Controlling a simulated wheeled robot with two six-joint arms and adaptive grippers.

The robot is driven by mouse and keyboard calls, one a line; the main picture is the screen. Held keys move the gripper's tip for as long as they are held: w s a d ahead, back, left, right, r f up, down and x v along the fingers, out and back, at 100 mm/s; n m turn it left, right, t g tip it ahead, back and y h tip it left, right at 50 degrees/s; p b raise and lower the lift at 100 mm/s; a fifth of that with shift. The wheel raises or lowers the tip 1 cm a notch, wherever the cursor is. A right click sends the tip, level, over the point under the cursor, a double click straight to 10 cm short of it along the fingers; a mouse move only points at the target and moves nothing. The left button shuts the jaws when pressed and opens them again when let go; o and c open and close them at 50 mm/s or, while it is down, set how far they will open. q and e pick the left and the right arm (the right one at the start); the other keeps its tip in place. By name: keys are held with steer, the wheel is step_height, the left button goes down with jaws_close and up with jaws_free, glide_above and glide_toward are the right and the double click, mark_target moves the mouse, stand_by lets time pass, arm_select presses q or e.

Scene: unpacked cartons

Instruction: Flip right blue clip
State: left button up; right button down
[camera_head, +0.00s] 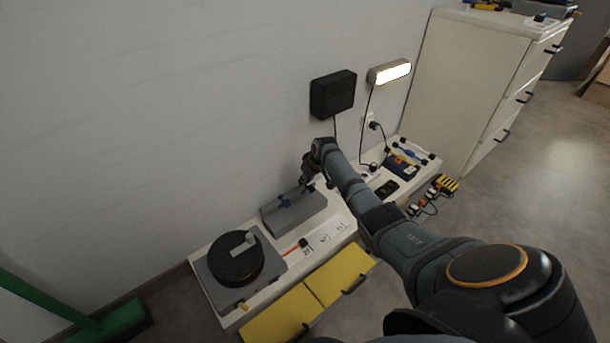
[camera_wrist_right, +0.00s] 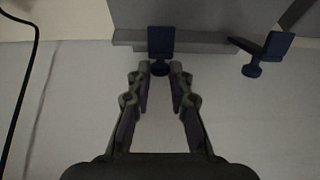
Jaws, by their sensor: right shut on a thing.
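The grey box (camera_head: 293,213) sits on the white bench against the wall. It carries two blue clips along its wall-side edge. The right blue clip (camera_head: 312,188) is at the fingertips of my right gripper (camera_head: 309,182). In the right wrist view, this clip (camera_wrist_right: 161,40) has its flat plate upright and its round knob between the fingertips. My right gripper (camera_wrist_right: 160,72) is shut on that knob. The left blue clip (camera_head: 285,201) is free; in the right wrist view this other clip (camera_wrist_right: 270,52) sits tilted at the right. My left gripper is not in view.
A black turntable-like disc (camera_head: 236,262) on a grey base stands left of the box. An orange-tipped tool (camera_head: 297,245) lies in front. A black wall box (camera_head: 333,94) and a lit lamp (camera_head: 390,72) are above. Cables and a blue case (camera_head: 401,166) lie to the right.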

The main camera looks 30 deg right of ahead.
steer(key=c, duration=1.3)
jaws_free()
steer(key=shift+o, duration=0.2)
steer(key=v, duration=1.2)
steer(key=shift+a, duration=0.1)
